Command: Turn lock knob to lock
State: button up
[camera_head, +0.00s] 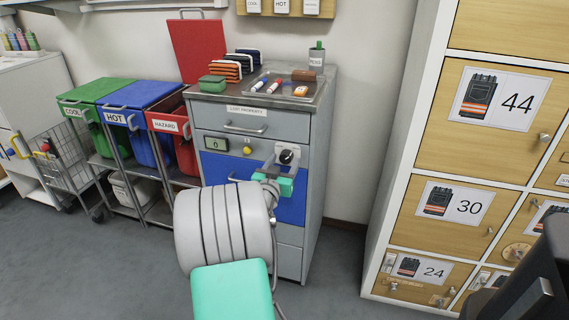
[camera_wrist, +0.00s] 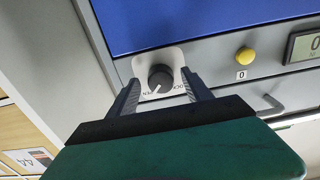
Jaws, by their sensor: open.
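The lock knob (camera_head: 287,156) is a round dark dial on a pale plate on the cabinet front, at the right of the grey band above the blue drawer (camera_head: 285,205). In the wrist view the knob (camera_wrist: 161,79) has a white pointer line, and its plate carries lettering that is partly hidden. My gripper (camera_head: 285,170) is in front of the cabinet at the knob. In the wrist view its two fingers (camera_wrist: 160,90) stand apart on either side of the knob, with gaps visible. Whether the fingertips touch the plate cannot be told.
A yellow button (camera_head: 247,150) and a small display (camera_head: 215,144) sit left of the knob. A tray (camera_head: 311,98) with pens stands on the cabinet (camera_head: 318,150). Coloured bins (camera_head: 160,95) stand at left, and numbered lockers (camera_head: 425,150) at right. Floor between cabinet and lockers is clear.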

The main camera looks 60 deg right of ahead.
jog(key=shift+d, duration=0.45)
jog(key=shift+w, duration=0.1)
grip_shut()
